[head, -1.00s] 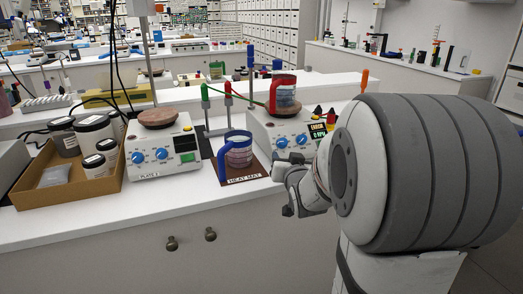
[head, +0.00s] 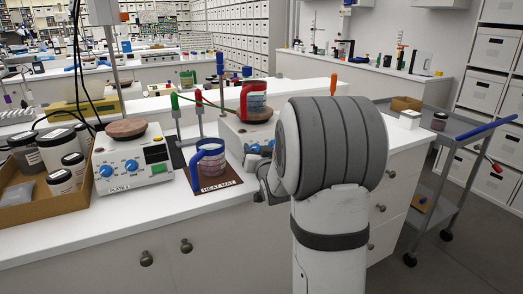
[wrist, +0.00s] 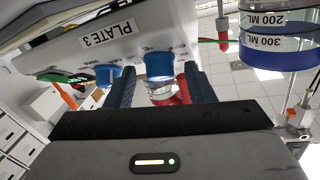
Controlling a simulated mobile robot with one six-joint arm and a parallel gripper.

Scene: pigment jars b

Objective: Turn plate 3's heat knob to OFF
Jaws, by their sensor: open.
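Plate 3 (head: 232,132) is a white hotplate with a beaker with a red handle (head: 254,102) on its brown top. Its front panel (wrist: 72,52) shows inverted in the wrist view, with the label PLATE 3 and two blue knobs. One knob (wrist: 158,66) lies between my gripper's (wrist: 160,76) two dark blue fingers, with gaps visible on both sides. The other knob (wrist: 108,76) is left of the fingers. I cannot read which knob is heat, or the pointers' settings. In the head view my gripper (head: 264,186) is in front of plate 3, partly hidden by my arm, which also covers the display.
A beaker with a blue handle (head: 209,160) stands on the heat mat (head: 222,184), close left of my gripper. Plate 1 (head: 148,168) and a cardboard box (head: 88,204) of jars are farther left. A stand with red and green clamps (head: 198,118) is behind. A cart (head: 462,140) stands right.

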